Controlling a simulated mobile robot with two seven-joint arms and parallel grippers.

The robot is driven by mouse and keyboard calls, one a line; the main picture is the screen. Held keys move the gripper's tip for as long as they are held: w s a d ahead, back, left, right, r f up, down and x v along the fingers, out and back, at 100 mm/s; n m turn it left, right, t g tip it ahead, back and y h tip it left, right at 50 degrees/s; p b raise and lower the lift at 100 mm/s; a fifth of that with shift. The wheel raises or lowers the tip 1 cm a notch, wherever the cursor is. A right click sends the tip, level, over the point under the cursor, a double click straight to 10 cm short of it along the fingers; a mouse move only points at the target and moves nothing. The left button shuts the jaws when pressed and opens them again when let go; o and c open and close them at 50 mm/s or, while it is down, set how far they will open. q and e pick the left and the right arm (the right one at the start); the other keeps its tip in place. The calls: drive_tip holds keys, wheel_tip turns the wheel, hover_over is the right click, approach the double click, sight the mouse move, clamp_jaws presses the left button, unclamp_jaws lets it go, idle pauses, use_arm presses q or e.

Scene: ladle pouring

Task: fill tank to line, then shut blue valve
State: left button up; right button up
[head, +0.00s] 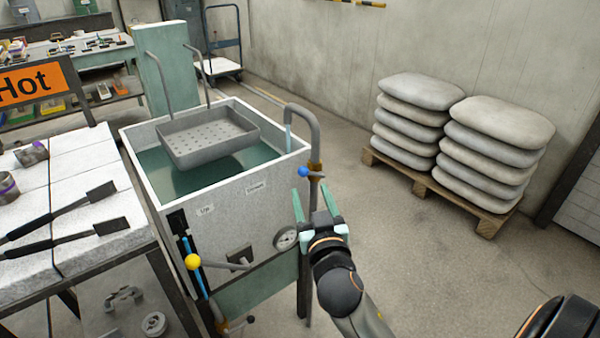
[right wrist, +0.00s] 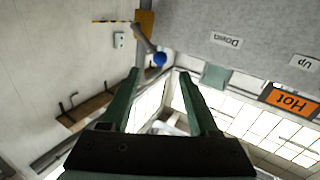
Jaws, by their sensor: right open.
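The tank (head: 255,215) is a pale box with dark green water (head: 190,180) inside. A fill line cannot be made out. A grey bent pipe (head: 317,135) curves over its right rim, and a light blue stream (head: 288,139) falls from its spout. The blue valve's round knob (head: 303,171) sits low on the pipe by an orange-brown fitting. It also shows in the right wrist view (right wrist: 159,59), just beyond the fingertips. My right gripper (head: 310,192) is open and empty, just below the blue knob, fingers pointing up toward it. My left gripper is out of view.
A perforated grey tray (head: 207,137) hangs over the water. A bench (head: 85,180) with tools stands left. Sacks (head: 495,140) on a pallet stand right, with clear floor between.

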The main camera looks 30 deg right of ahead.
sight(304, 176)
drive_tip(key=x, duration=0.7)
drive_tip(key=shift+w+d, duration=0.1)
drive_tip(key=shift+w, duration=0.15)
drive_tip(key=shift+w+d, duration=0.2)
drive_tip(key=shift+w, duration=0.3)
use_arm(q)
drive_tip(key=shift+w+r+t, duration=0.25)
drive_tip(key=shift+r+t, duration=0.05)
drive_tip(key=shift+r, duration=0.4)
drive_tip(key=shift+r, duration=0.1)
use_arm(e)
drive_tip(key=shift+c, duration=0.4)
drive_tip(key=c, duration=0.9)
clamp_jaws()
drive_tip(key=shift+f, duration=0.2)
